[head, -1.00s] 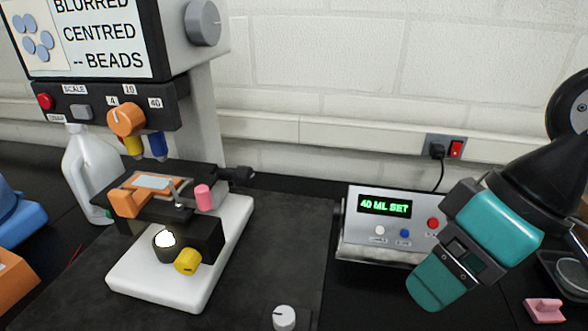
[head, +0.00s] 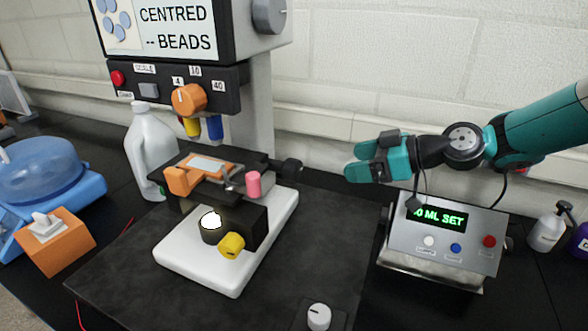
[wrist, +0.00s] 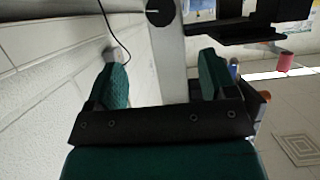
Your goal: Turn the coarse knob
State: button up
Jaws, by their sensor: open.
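No readable label names the coarse knob. The microscope has a black round knob (head: 291,167) at the right end of its stage, a large grey knob (head: 269,14) on its head and a yellow knob (head: 232,245) low at the front. My gripper (head: 350,163) is open and empty, pointing left. In the head view it is to the right of the black knob and apart from it. The wrist view looks upside down; a black disc (wrist: 160,12), seemingly that black knob, shows at its top, beyond my fingers (wrist: 165,78).
A pink cylinder (head: 253,184) stands at the stage, and the orange turret knob (head: 190,98) is above. The control box (head: 400,240) is below my arm. A white dial (head: 318,316) is at the front. A white jug (head: 150,140) stands behind left. The wall is close behind.

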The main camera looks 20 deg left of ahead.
aim_at(299, 170)
jog(key=p+x, duration=0.5)
jog(key=x, duration=1)
jog(key=shift+a, duration=0.2)
jog(key=shift+f, duration=0.1)
jog(key=c, duration=0.9)
jog(key=b, duration=0.2)
jog(key=shift+f+m+b, duration=0.3)
jog(key=shift+r+m+g+b, duration=0.15)
jog(key=shift+m+g+b, duration=0.25)
jog(key=shift+b, duration=0.3)
jog(key=shift+r, duration=0.15)
